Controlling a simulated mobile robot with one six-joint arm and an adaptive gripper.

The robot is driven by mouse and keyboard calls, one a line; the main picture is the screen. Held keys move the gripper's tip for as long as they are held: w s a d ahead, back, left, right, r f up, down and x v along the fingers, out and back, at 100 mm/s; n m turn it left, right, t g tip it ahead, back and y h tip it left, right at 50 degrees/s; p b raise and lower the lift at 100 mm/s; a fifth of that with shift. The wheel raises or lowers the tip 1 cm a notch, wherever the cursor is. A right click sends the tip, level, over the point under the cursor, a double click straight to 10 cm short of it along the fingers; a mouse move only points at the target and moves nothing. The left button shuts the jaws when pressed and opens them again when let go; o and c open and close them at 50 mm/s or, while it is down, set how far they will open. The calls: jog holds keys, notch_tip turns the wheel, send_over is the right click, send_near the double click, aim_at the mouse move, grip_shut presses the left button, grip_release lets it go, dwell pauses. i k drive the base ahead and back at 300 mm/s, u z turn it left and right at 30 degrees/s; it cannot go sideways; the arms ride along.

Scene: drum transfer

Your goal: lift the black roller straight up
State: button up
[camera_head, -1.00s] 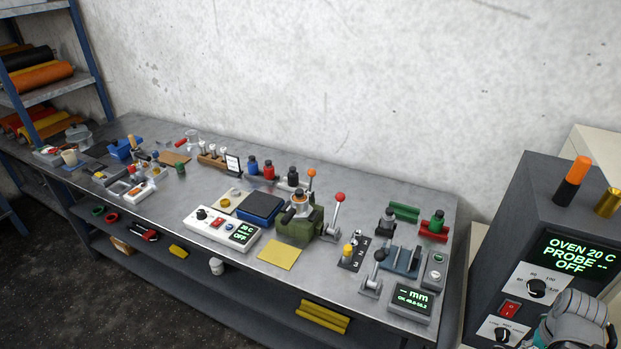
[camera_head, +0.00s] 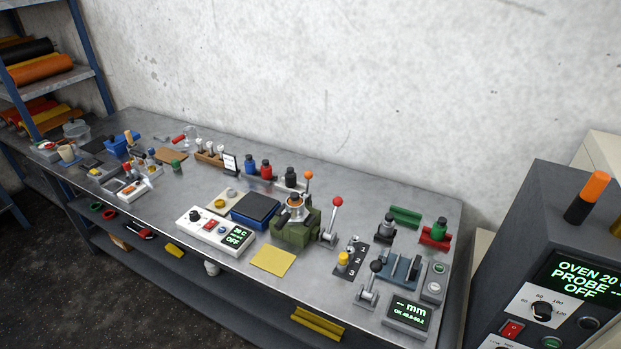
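A long black roller (camera_head: 30,50) lies on its side on the blue-framed shelf at the far left, among orange and yellow rollers. A shorter upright cylinder (camera_head: 587,197), black below and orange on top, stands on the dark oven at the right. I cannot tell for certain which of the two is the task's roller. My gripper is not visible now, and nothing is seen touching either one.
The oven (camera_head: 531,212) stands at the right, its display reading 20 C. A long metal bench (camera_head: 330,172) crosses the middle, holding a green press (camera_head: 297,232), a scale, levers and bottles. Dark floor (camera_head: 60,262) is open at lower left.

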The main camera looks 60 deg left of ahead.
aim_at(290, 177)
jog(key=z, duration=1.2)
jog(key=k, duration=2.1)
jog(key=u, duration=0.95)
